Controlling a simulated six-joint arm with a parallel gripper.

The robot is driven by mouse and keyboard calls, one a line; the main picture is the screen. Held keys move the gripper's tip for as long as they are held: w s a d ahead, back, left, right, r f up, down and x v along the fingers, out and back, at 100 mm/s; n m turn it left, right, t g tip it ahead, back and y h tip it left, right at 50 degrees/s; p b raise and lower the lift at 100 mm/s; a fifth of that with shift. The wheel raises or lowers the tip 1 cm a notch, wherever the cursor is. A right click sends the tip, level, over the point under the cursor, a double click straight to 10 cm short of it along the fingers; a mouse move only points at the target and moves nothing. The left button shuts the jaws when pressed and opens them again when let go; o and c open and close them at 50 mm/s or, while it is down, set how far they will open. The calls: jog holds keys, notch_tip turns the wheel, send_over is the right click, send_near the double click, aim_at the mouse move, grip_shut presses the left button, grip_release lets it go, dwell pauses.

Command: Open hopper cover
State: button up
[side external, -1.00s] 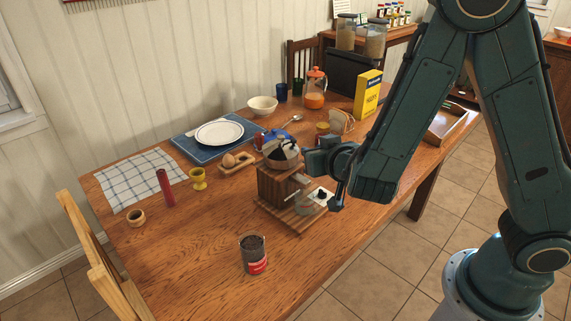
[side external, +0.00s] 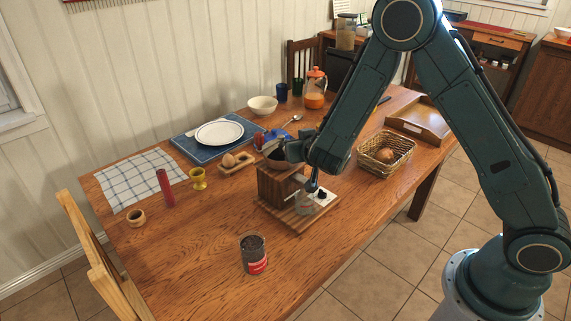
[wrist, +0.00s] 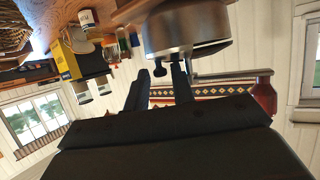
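The wooden coffee grinder (side external: 277,185) stands upright on the table, with its metal hopper (side external: 272,160) on top. In the wrist view the silver hopper (wrist: 188,32) fills the top middle of the picture. A small dark knob (wrist: 160,70) shows at its edge, at the gap between my fingers. My gripper (side external: 290,150) is at the hopper's right side and hides part of it and its cover. In the wrist view the two dark fingers of my gripper (wrist: 160,82) are apart, with nothing visibly clamped. I cannot tell whether they touch the knob.
A can of dark grounds (side external: 254,254) stands in front of the grinder. A wicker basket (side external: 386,153) is to the right.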

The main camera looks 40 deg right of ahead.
jog(key=shift+w+d+f, duration=0.1)
jog(key=shift+w, duration=0.15)
jog(key=shift+c, duration=0.5)
grip_shut()
jog(key=shift+d+f+y, duration=0.1)
jog(key=shift+d+y, duration=0.05)
jog(key=shift+y, duration=0.15)
jog(key=shift+n, duration=0.4)
jog(key=shift+w+n+t+y, duration=0.1)
jog(key=shift+n+t+y, duration=0.2)
jog(key=shift+y, duration=0.2)
